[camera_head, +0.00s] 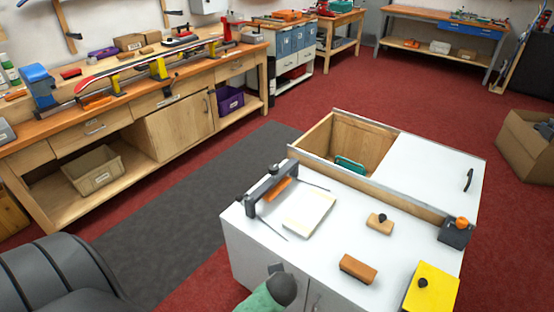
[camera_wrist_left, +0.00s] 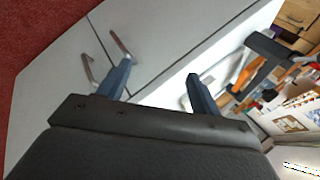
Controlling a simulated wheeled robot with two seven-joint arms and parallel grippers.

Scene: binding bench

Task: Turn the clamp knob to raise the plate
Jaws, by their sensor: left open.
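On the white bench top (camera_head: 340,205), a dark clamp frame (camera_head: 270,188) stands at the left with an orange bar or plate (camera_head: 275,189) under it. A cream sheet or board (camera_head: 309,211) lies beside it. An orange knob (camera_head: 461,222) tops a dark block at the bench's right edge; I cannot tell whether it is the clamp knob. My left gripper (camera_wrist_left: 158,80) is open and empty in the left wrist view, near the bench's pale front with silver handles. The dark frame and orange part also show there, beyond the fingers and apart from them. My right gripper does not show.
A wooden block with a dark knob (camera_head: 380,223), a brown block (camera_head: 358,269) and a yellow block with a dark knob (camera_head: 432,288) stand on the bench. An open wooden bin (camera_head: 350,142) is behind. A green object with a dark rounded top (camera_head: 268,297) is in front.

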